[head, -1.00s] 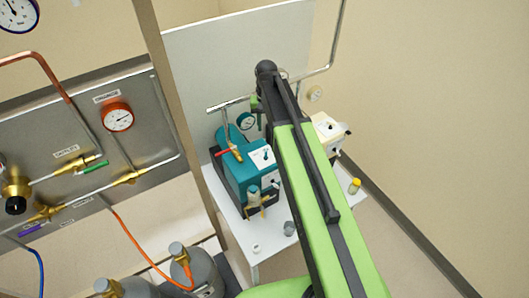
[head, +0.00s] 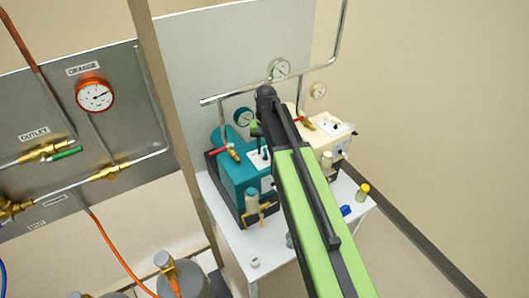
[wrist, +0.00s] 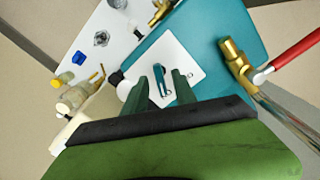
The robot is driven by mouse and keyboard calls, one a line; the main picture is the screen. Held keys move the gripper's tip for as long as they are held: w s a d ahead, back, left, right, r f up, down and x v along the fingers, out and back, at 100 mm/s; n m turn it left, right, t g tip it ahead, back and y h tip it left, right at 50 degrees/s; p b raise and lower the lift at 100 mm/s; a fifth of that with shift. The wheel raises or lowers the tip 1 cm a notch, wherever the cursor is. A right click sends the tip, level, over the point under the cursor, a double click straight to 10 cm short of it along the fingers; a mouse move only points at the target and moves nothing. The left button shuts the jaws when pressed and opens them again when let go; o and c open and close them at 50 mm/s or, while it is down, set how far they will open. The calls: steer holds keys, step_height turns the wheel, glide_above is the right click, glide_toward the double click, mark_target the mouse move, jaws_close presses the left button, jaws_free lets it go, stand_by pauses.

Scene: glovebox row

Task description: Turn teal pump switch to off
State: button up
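The teal pump (head: 236,178) stands on the white table, with a white switch plate (head: 258,160) on top. In the wrist view the teal pump body (wrist: 215,40) fills the upper middle, and the white plate (wrist: 192,62) lies below my gripper. A small teal and metal switch (wrist: 160,78) shows on the plate between the fingertips. My gripper (wrist: 159,80) is open, its two dark green fingers apart on either side of the switch. I cannot tell whether they touch it. In the head view my arm hides much of the gripper.
A cream pump (head: 318,130) stands to the right of the teal one. A brass valve with a red handle (wrist: 275,70) is close on the right in the wrist view. A blue piece (head: 346,210) and a yellow-capped vial (head: 363,190) sit near the table's right edge.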

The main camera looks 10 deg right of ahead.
steer(key=shift+c, duration=0.3)
jaws_close()
steer(key=shift+a, duration=0.2)
steer(key=shift+d, duration=0.15)
steer(key=shift+n, duration=2.9)
steer(key=shift+o, duration=0.3)
jaws_free()
